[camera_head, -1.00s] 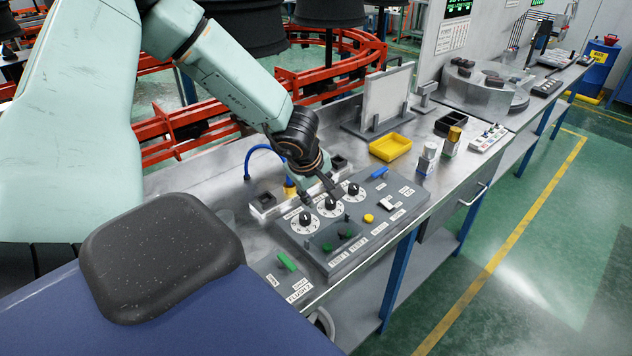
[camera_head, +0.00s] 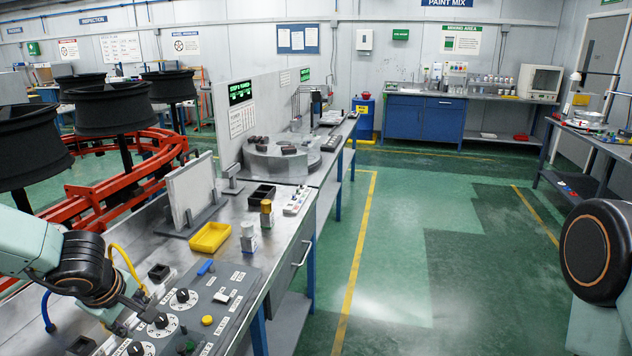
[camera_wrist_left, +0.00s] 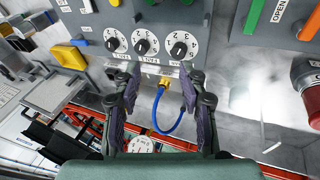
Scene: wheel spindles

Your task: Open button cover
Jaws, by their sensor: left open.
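The grey control panel (camera_head: 238,284) runs along the bench at lower left in the head view. Its three round dials (camera_head: 183,296) also show in the left wrist view (camera_wrist_left: 145,42). A dark green button (camera_head: 186,346) lies at the head view's bottom edge, in the area where a cover would be; the cover is not clear there. My left gripper (camera_head: 140,308) is beside the dials at the panel's back edge. In the left wrist view it (camera_wrist_left: 160,75) is open and empty, its fingertips just short of the dials. My right gripper is out of view.
A blue cable with a brass connector (camera_wrist_left: 163,86) lies between my left fingers. A yellow tray (camera_head: 210,237), small bottles (camera_head: 249,238) and an upright plate (camera_head: 192,190) stand farther along the bench. A red knob (camera_wrist_left: 312,92) is at the wrist view's right. Green floor (camera_head: 400,270) is clear.

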